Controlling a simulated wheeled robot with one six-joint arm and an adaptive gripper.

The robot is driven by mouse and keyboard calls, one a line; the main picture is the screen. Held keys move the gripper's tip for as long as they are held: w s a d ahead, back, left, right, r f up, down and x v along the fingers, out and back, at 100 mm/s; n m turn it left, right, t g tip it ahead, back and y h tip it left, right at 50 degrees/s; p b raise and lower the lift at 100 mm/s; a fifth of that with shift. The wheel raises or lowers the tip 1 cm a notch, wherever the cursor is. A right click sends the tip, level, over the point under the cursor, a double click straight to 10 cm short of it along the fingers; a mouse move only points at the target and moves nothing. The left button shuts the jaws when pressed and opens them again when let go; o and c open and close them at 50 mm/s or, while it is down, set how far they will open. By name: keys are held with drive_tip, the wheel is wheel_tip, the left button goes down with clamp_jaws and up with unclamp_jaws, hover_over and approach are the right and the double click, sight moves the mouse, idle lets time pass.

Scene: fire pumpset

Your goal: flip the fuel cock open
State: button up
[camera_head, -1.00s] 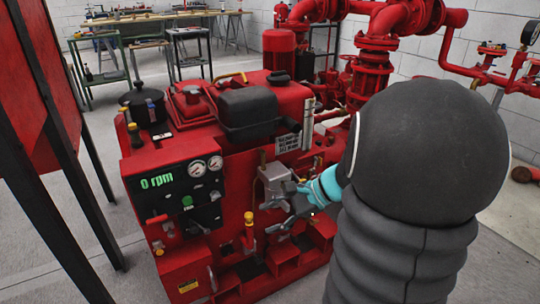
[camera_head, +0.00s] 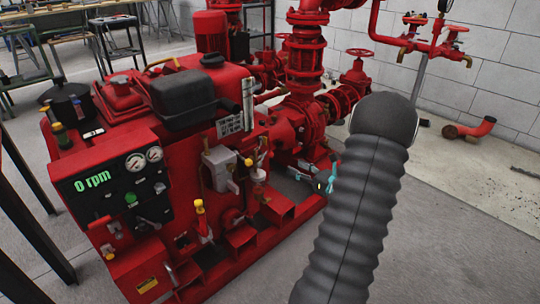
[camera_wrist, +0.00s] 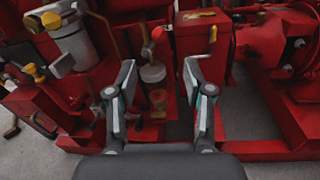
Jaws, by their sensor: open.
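A small fitting with a red knob (camera_wrist: 157,33) and brass body, which looks like the fuel cock, sits above a pale bowl (camera_wrist: 153,73) on the red pumpset. In the wrist view it lies ahead, between and beyond my fingertips. In the head view the pale bowl (camera_head: 259,176) shows right of a grey box (camera_head: 220,166); the knob's lever position is too small to tell. My gripper (camera_wrist: 159,68) is open and empty, its fingers apart and touching nothing I can make out. In the head view my gripper (camera_head: 318,181) is right of the bowl, partly hidden by my arm.
A control panel (camera_head: 118,188) reads 0 rpm on the engine's left. A yellow-topped fitting (camera_head: 199,207) stands low in front. Red pipework (camera_head: 303,65) rises behind. Grey floor (camera_head: 450,235) is free at right.

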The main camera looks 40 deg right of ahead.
sight(271, 153)
drive_tip(key=w, duration=0.4)
drive_tip(key=w+a, duration=0.1)
drive_tip(key=w, duration=0.3)
drive_tip(key=w+a+p, duration=0.1)
drive_tip(key=w, duration=0.3)
drive_tip(key=shift+a, duration=0.2)
clamp_jaws()
